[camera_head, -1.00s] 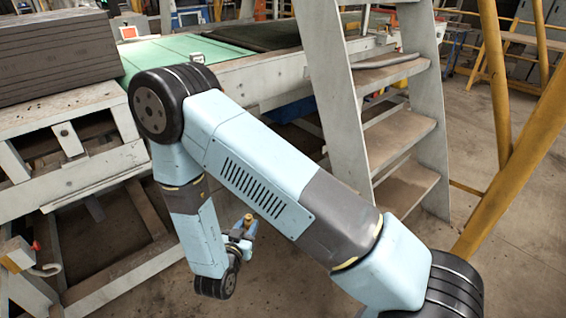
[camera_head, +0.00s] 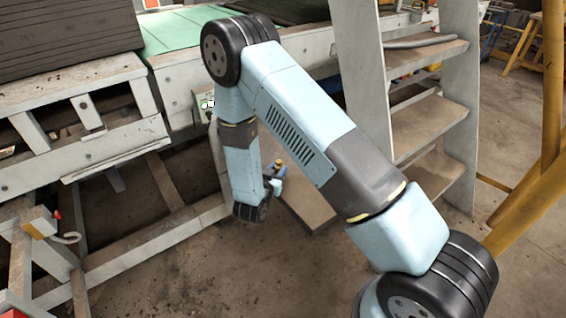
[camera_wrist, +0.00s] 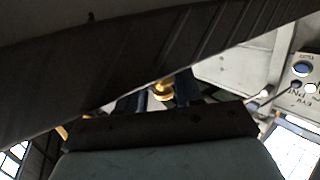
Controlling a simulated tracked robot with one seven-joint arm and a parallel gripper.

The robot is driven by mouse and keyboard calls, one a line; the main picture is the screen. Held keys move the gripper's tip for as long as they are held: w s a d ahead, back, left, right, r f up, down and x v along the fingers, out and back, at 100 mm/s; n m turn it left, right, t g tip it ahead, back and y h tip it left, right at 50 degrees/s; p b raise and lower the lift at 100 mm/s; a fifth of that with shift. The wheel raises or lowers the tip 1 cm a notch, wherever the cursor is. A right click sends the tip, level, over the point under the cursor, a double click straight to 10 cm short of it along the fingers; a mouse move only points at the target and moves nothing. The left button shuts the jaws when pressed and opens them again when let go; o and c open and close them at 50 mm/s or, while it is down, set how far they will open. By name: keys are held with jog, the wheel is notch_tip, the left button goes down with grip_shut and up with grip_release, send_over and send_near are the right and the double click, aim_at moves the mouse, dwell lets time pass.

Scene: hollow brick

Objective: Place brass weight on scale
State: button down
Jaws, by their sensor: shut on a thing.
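The brass weight (camera_head: 278,163) is a small golden piece at the end of my arm in the head view. My gripper (camera_head: 275,175) is shut on it and holds it in the air, low beside the stepladder's base. In the wrist view the brass weight (camera_wrist: 162,90) sits between the two dark blue fingers of my gripper (camera_wrist: 162,98). A dark surface crosses above and hides part of it. I cannot make out a scale in either view.
A grey stepladder (camera_head: 425,125) stands right of my arm. A grey metal frame (camera_head: 90,165) carries a stack of dark boards (camera_head: 70,35) at left. Yellow posts (camera_head: 550,110) rise at right. A control panel (camera_wrist: 302,75) shows in the wrist view. Bare floor lies in front.

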jog(key=x, duration=0.5)
jog(key=shift+w+d+r, duration=0.2)
jog(key=shift+w+r, duration=0.1)
jog(key=shift+w, duration=0.05)
jog(key=shift+s+f, duration=0.1)
jog(key=shift+f, duration=0.1)
jog(key=c, duration=0.7)
grip_release()
jog(key=shift+f, duration=0.1)
jog(key=shift+c, duration=0.2)
